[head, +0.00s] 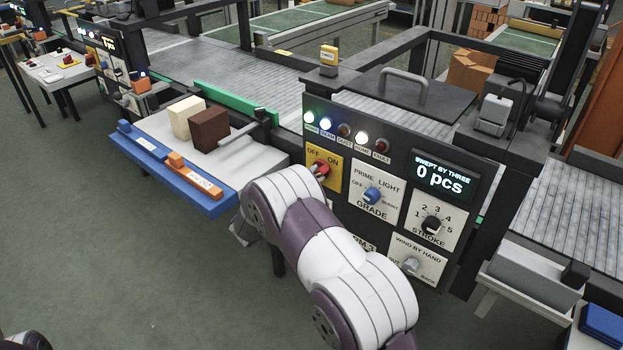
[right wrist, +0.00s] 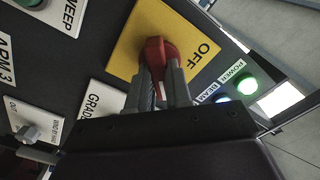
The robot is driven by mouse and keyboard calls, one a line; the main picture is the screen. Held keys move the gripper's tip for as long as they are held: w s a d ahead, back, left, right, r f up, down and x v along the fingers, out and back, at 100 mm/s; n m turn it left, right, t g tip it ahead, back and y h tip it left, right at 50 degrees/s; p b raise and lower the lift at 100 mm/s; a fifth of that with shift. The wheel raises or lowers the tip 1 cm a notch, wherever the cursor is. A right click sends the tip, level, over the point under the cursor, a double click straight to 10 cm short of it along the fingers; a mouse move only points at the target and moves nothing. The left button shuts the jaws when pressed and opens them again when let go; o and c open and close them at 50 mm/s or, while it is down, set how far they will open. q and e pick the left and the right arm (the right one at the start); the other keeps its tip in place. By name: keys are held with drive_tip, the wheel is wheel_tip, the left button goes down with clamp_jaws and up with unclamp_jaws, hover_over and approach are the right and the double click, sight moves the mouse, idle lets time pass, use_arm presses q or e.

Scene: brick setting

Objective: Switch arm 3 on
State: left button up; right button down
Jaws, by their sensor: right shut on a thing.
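The red rotary switch (head: 319,168) sits on a yellow OFF/ON plate (head: 313,154) on the dark control panel (head: 395,143). In the right wrist view the red knob (right wrist: 155,50) stands between the fingers of my right gripper (right wrist: 160,82), which is shut on it. The plate's OFF word shows beside the knob there; the ON word is hidden in that view. I cannot tell exactly which way the knob points. The ARM 3 label (right wrist: 5,62) shows in the wrist view. My right arm covers part of the panel in the head view. My left gripper is not in view.
The power lamp (head: 310,118) glows green; beam and home are lit, dust and fault dark. A display (head: 443,177) reads 0 pcs. Blue, black and grey knobs sit nearby. Left, a blue-edged table (head: 171,171) holds a cream block (head: 187,119) and brown block (head: 210,130).

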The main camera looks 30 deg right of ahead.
drive_tip(key=c, duration=1)
unclamp_jaws()
drive_tip(key=shift+c, duration=0.2)
drive_tip(key=v, duration=1.2)
drive_tip(key=shift+s+a+b, duration=0.15)
drive_tip(key=shift+a+b, duration=0.2)
drive_tip(key=shift+f, duration=0.1)
